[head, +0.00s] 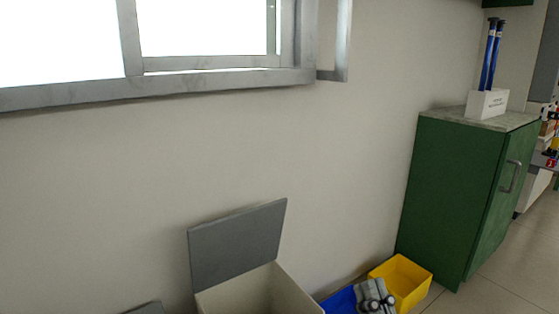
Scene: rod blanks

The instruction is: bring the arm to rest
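My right gripper (375,298) shows at the bottom edge, right of centre, in the head view. It is in front of a blue bin and beside a yellow bin. It is small and partly cut off, so I cannot tell whether its fingers are open or shut. No rod shows in it. My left gripper is not in view. Blue rods (490,55) with dark ends stand upright, slightly tilted, in a white labelled holder (487,104) on the green cabinet, far from my gripper.
The green cabinet (455,190) stands against the wall at the right. An open bin (270,290) with a raised grey lid (237,243) stands at bottom centre. The yellow bin (411,281) and blue bin (340,301) are near my gripper. Floor (500,280) shows free at lower right.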

